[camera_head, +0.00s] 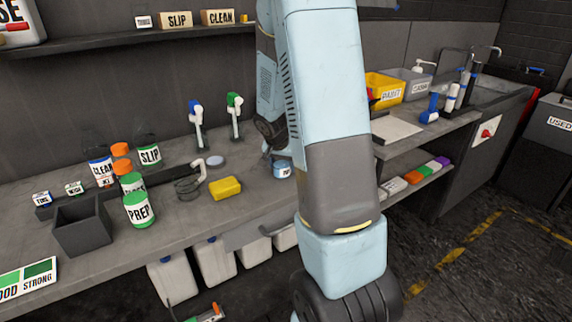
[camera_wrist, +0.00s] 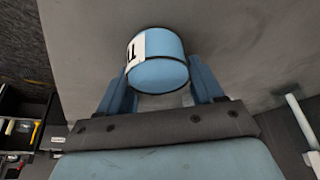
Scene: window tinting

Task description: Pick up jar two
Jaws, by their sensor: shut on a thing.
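A short blue jar with a white label (camera_wrist: 158,72) is between the two blue fingers of my gripper (camera_wrist: 163,86) in the wrist view. The fingers are shut on its sides. Only part of the label's lettering shows, so I cannot read which jar it is. In the head view the jar (camera_head: 282,170) shows at the left edge of my arm, over the grey workbench (camera_head: 255,195); my arm hides most of the gripper. I cannot tell whether the jar touches the bench.
Left on the bench are a yellow sponge (camera_head: 225,188), a PREP bottle (camera_head: 139,210), a dark open box (camera_head: 83,228) and small labelled jars (camera_head: 74,188). Two spray bottles (camera_head: 235,115) stand at the back. A shelf (camera_head: 110,39) runs above.

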